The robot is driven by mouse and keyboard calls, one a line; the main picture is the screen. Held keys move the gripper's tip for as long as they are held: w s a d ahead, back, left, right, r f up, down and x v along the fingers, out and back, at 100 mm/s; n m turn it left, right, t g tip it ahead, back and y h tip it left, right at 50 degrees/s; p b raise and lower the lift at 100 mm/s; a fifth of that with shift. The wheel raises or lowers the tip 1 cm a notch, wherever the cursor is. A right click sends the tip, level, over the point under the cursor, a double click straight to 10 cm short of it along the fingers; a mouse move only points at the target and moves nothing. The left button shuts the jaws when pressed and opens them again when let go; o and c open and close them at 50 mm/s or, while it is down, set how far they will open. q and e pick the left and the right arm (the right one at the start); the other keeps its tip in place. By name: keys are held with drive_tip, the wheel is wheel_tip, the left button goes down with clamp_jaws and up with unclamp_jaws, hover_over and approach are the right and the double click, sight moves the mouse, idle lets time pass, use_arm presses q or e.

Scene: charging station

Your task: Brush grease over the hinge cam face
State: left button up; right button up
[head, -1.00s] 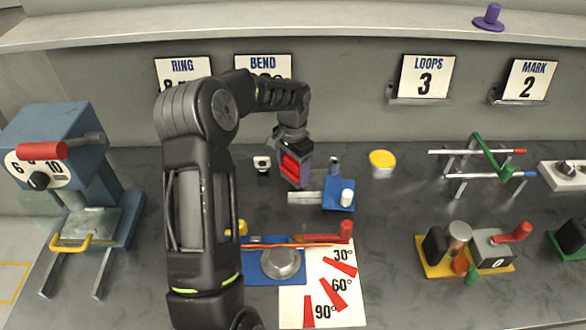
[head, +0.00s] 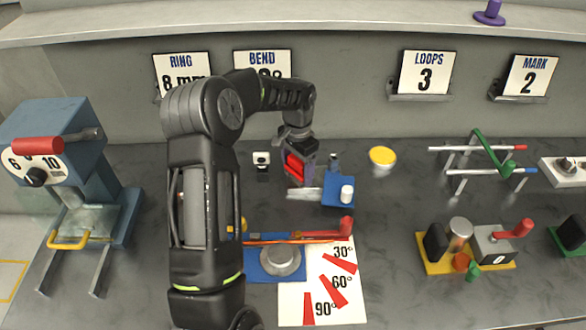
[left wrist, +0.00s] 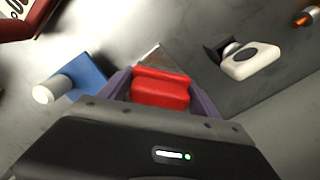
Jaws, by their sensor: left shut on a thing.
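My left gripper (head: 296,182) is shut on a red block-like thing (left wrist: 160,90), which sits between its purple fingers in the left wrist view. No bristles can be made out. The gripper is just above and behind a flat grey metal plate (head: 304,194), also seen past the red thing in the left wrist view (left wrist: 150,57). The plate lies beside a blue block (head: 338,192) with a white cylinder (head: 347,193), probably the hinge. I cannot tell whether the held thing touches the plate. A round tin with a yellow top (head: 382,156) stands to the right. My right gripper is out of view.
A small white and black item (head: 261,159) stands left of the gripper. In front are a blue bending plate (head: 262,275) with a red-handled bar (head: 320,236) and an angle card (head: 345,310). A wire rack (head: 480,172) is at right. Bench behind the tin is clear.

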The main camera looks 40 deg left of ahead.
use_arm(q)
drive_tip(key=shift+w+d, duration=0.8)
drive_tip(key=shift+d, duration=0.2)
drive_tip(key=shift+w+d, duration=0.9)
drive_tip(key=shift+d, duration=0.3)
drive_tip(key=shift+w+d, duration=0.2)
drive_tip(key=shift+d, duration=0.1)
drive_tip(key=c, duration=0.4)
drive_tip(key=shift+o, duration=0.2)
drive_tip(key=shift+d, duration=0.1)
drive_tip(key=shift+o, duration=0.2)
drive_tip(key=shift+w+d, duration=0.1)
drive_tip(key=shift+f, duration=0.1)
drive_tip(key=shift+s+a, duration=0.8)
drive_tip(key=shift+a, duration=0.1)
drive_tip(key=shift+s+a+r, duration=0.2)
drive_tip(key=shift+s+a, duration=0.2)
drive_tip(key=shift+a, duration=0.3)
